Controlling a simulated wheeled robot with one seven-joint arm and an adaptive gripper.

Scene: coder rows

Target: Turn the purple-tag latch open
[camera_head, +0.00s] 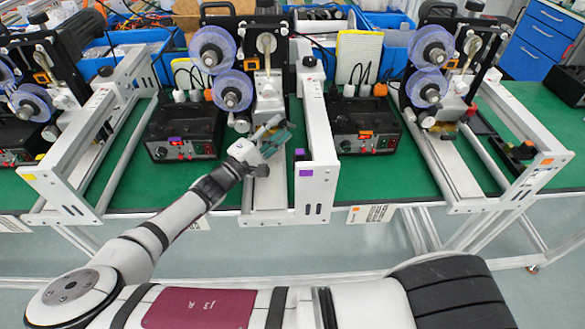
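A purple tag (306,173) is on the front end of the white frame rail in the middle. A small purple piece (299,154) stands just above it at the rail's left side. The control box (185,128) to the left also bears a purple tag (174,140). The latch itself cannot be made out clearly; my gripper may cover part of it. My gripper (277,138) is over the middle coder unit's rail, left of the small purple piece and apart from it. Dark teal shows at its fingers; I cannot tell whether that is a held thing or the fingers.
The middle coder (264,50) with blue-purple reels stands behind my gripper. An orange-tagged unit (545,162) is at right, its control box (362,125) beside the middle rail. A yellow-tagged frame (28,177) is at left. Green table surface (410,165) shows between rails.

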